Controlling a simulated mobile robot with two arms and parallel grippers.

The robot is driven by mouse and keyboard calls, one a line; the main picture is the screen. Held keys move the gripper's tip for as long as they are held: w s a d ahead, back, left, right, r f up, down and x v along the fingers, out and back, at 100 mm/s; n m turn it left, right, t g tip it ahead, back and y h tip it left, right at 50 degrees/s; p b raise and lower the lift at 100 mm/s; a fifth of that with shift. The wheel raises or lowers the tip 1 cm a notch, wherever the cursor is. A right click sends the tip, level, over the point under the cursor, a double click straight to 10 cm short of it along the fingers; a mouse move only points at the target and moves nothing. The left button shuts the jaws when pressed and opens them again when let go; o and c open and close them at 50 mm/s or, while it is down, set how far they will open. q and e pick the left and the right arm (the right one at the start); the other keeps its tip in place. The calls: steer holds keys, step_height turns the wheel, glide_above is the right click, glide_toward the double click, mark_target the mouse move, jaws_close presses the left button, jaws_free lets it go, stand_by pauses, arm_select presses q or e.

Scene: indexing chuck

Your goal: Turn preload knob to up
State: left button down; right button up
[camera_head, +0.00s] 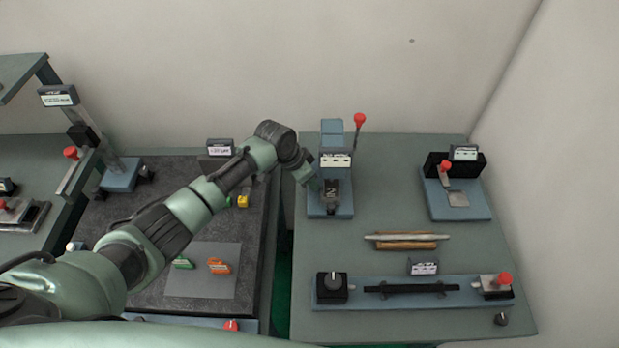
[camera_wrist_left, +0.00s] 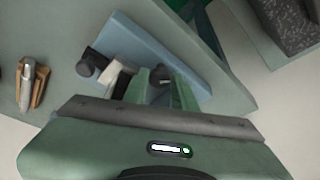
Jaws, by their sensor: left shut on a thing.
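My left gripper (camera_head: 314,184) is at the left side of the upright blue fixture (camera_head: 332,135), which has a white label and a dark block marked 2. In the left wrist view, my left gripper (camera_wrist_left: 161,88) has its two green fingers closed about a small dark round knob (camera_wrist_left: 160,74) above the blue base plate. I take this for the preload knob. The fingers cover much of it, and its pointing direction cannot be told. My right gripper is in neither view.
A red-tipped lever (camera_head: 359,121) stands at the fixture's right. A rod lies on a wooden cradle (camera_head: 405,240) in front. Another blue fixture (camera_head: 470,208) stands right.

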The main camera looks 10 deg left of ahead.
arm_select(q)
steer(key=shift+w+r, duration=0.15)
steer(key=c, duration=1.1)
jaws_free()
steer(key=b+v, duration=0.2)
steer(key=v, duration=0.5)
steer(key=shift+s+a+r, duration=0.15)
steer(key=shift+s+r, duration=0.05)
steer(key=shift+r, duration=0.1)
